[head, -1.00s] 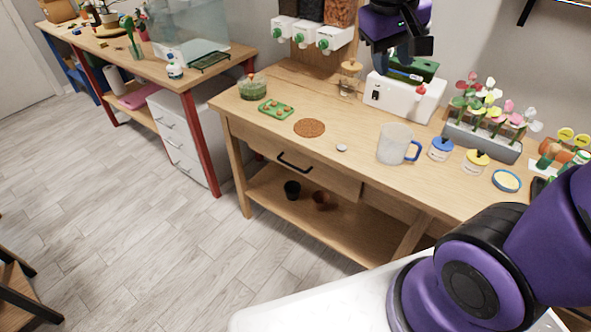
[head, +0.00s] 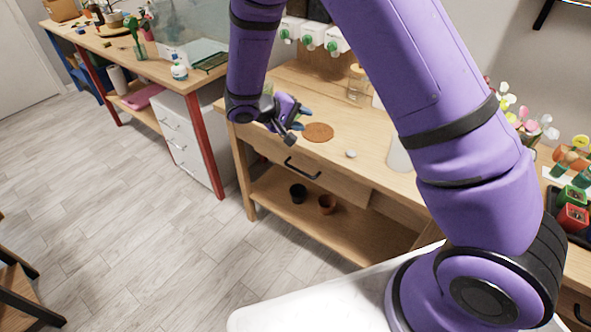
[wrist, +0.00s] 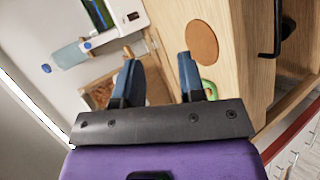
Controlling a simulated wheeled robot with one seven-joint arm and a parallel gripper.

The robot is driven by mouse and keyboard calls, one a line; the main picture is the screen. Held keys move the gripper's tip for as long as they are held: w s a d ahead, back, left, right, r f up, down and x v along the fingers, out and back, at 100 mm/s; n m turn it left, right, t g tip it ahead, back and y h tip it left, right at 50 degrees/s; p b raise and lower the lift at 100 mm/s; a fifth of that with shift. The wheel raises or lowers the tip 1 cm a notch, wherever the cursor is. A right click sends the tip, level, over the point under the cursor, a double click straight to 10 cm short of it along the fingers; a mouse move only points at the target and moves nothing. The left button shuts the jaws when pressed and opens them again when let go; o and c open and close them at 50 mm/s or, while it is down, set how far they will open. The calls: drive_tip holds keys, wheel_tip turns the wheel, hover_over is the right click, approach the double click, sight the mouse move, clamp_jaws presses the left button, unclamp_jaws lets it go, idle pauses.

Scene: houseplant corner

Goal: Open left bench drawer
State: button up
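The left bench drawer (head: 335,182) has a plain wooden front under the bench top and looks closed. Its black bar handle (head: 302,168) is uncovered in the head view. The handle also shows at the upper right edge of the wrist view (wrist: 278,32). My gripper (head: 300,119) is above the front part of the bench top, above and slightly left of the handle in the picture. In the wrist view my gripper (wrist: 157,62) has its two blue fingers apart with nothing between them. It does not touch the handle.
A round brown mat (head: 318,132) lies on the bench top beside my gripper, with a small pale disc (head: 351,154) nearby. Two small pots, one black (head: 298,193) and one brown (head: 327,204), stand on the lower shelf. The floor before the drawer is clear.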

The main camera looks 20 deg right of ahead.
drive_tip(key=w+a+f+n+t+h, duration=0.1)
drive_tip(key=a+f+t, duration=0.1)
drive_tip(key=f, duration=0.5)
drive_tip(key=w+a+f+n+t, duration=0.1)
drive_tip(key=a+f+n+t, duration=0.15)
drive_tip(key=f, duration=0.35)
drive_tip(key=n+t, duration=0.2)
drive_tip(key=t, duration=0.1)
approach(296, 169)
drive_tip(key=shift+m, duration=0.25)
drive_tip(key=x, duration=1)
drive_tip(key=shift+w+f, duration=0.25)
drive_tip(key=shift+c, duration=0.4)
clamp_jaws()
